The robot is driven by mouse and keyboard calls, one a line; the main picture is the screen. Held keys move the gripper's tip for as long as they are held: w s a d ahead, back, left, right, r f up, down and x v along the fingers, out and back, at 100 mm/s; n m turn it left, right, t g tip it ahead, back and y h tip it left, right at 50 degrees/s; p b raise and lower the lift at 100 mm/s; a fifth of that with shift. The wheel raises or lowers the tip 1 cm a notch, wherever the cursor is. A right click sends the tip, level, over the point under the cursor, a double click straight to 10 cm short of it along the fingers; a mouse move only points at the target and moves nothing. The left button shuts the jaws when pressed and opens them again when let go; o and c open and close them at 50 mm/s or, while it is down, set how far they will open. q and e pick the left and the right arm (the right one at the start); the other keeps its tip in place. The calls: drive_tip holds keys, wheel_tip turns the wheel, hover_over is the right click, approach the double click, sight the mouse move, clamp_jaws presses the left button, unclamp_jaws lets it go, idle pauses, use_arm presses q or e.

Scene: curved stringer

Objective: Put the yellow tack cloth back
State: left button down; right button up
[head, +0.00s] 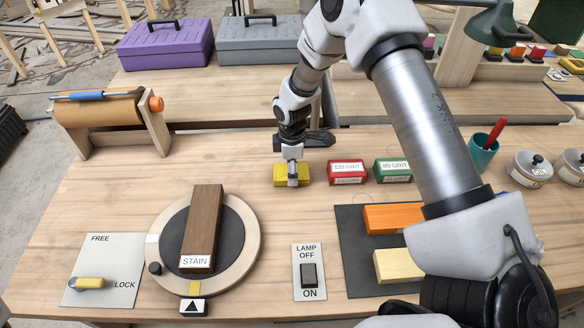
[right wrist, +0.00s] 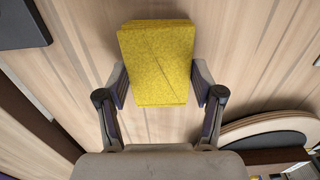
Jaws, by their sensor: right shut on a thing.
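The yellow tack cloth (head: 281,174) is a thick folded pad at the back middle of the bench, left of the red 120 GRIT block. My right gripper (head: 292,179) points down over it and is shut on it. In the right wrist view the cloth (right wrist: 156,60) sits between the two fingers (right wrist: 158,88). I cannot tell whether the cloth touches the bench top or is just above it. My left gripper is not in view.
The red 120 GRIT block (head: 346,172) and green 80 GRIT block (head: 393,171) stand right of the cloth. A turntable (head: 248,225) carries a brown STAIN board (head: 204,222). A paper roll stand (head: 105,113) is at left. Bare bench lies between roll and cloth.

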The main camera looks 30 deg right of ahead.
drive_tip(key=shift+f, duration=0.15)
drive_tip(key=o, duration=1.1)
drive_tip(key=shift+r, duration=0.3)
wheel_tip(320, 180, up, 12)
drive_tip(key=b, duration=0.1)
drive_tip(key=shift+f, duration=0.1)
